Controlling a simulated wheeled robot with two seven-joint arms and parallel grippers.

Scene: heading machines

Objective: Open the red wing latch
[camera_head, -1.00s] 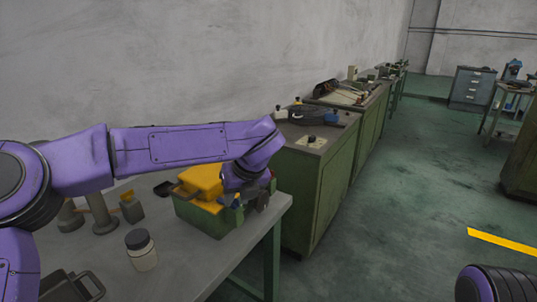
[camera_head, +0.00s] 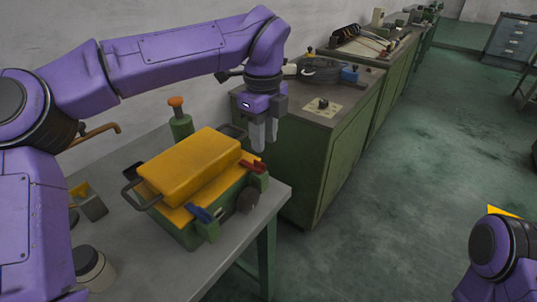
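The red wing latch (camera_head: 253,166) is a small red piece at the right end of a green box with a yellow top (camera_head: 192,165), on the grey table. A blue latch (camera_head: 200,213) sits on the box's near side. My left gripper (camera_head: 265,146) points down just beyond and above the red latch, apart from it. Its two pale fingers show side by side with a narrow gap and nothing between them. My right gripper is not in view; only part of my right arm shows at the lower right.
A green bottle with an orange cap (camera_head: 180,120) stands behind the box. A jar (camera_head: 92,270) and a metal part with yellow (camera_head: 90,203) are at the left. A green cabinet (camera_head: 300,155) stands beyond the table. The floor (camera_head: 400,190) at the right is clear.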

